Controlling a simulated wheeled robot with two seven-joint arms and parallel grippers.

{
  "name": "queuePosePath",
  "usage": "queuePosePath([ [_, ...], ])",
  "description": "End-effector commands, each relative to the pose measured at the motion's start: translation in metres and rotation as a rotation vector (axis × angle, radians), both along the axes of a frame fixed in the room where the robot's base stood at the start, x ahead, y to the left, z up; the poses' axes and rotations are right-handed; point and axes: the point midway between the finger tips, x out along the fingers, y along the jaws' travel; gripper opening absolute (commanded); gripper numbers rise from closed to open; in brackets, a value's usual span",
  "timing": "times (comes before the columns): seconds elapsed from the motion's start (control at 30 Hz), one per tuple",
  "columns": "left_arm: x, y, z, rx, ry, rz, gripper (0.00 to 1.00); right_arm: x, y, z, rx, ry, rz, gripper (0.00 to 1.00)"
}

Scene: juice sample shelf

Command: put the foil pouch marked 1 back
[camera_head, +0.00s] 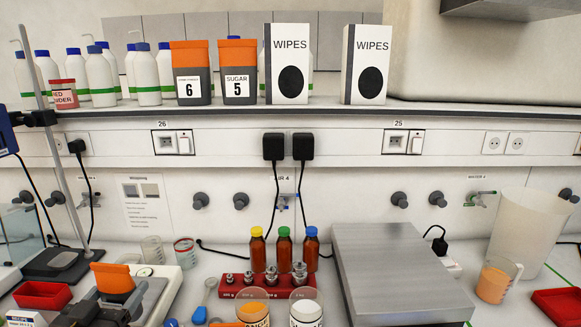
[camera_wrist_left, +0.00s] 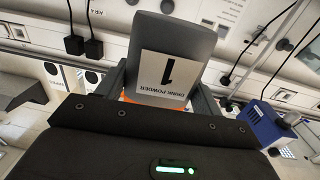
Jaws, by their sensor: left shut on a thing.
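The foil pouch marked 1 (camera_wrist_left: 175,65) is grey with an orange top and a white label reading DRINK POWDER. In the left wrist view its label appears upside down. My left gripper (camera_wrist_left: 160,95) is shut on it near its orange end, with one finger on each side. In the head view the orange part of the pouch (camera_head: 113,277) shows at the lower left, over the bench and below shelf level; its label is hidden there. Two similar pouches, marked 6 (camera_head: 191,88) and 5 (camera_head: 238,86), stand upright on the shelf (camera_head: 340,112). My right gripper is not in view.
White bottles (camera_head: 145,75) stand left of pouch 6, with a red-labelled jar (camera_head: 63,94) before them. Two WIPES boxes (camera_head: 287,65) stand to the right. A metal stand pole (camera_head: 55,140) rises at the left. Amber bottles (camera_head: 284,248) stand on the bench.

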Motion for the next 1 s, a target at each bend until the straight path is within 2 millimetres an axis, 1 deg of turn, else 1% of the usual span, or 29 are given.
queuePosePath([
  [0.17, -0.001, -0.023, -0.022, -0.012, 0.0, -0.001, 0.32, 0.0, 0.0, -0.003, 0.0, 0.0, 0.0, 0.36],
  [0.27, -0.003, -0.041, -0.036, -0.015, 0.001, 0.001, 0.32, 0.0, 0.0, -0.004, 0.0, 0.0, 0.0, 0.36],
  [0.4, -0.005, -0.069, -0.054, -0.016, 0.003, 0.009, 0.32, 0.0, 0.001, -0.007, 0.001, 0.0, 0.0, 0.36],
  [0.6, -0.008, -0.102, -0.069, -0.01, 0.001, 0.022, 0.32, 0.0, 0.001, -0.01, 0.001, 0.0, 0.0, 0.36],
  [0.7, -0.009, -0.112, -0.072, -0.006, 0.0, 0.027, 0.32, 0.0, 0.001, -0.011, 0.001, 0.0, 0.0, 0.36],
  [0.8, -0.01, -0.117, -0.074, -0.002, -0.001, 0.03, 0.32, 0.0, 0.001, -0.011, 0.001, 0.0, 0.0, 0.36],
  [1.0, -0.011, -0.119, -0.076, 0.002, -0.001, 0.032, 0.32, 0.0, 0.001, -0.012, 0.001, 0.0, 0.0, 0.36],
])
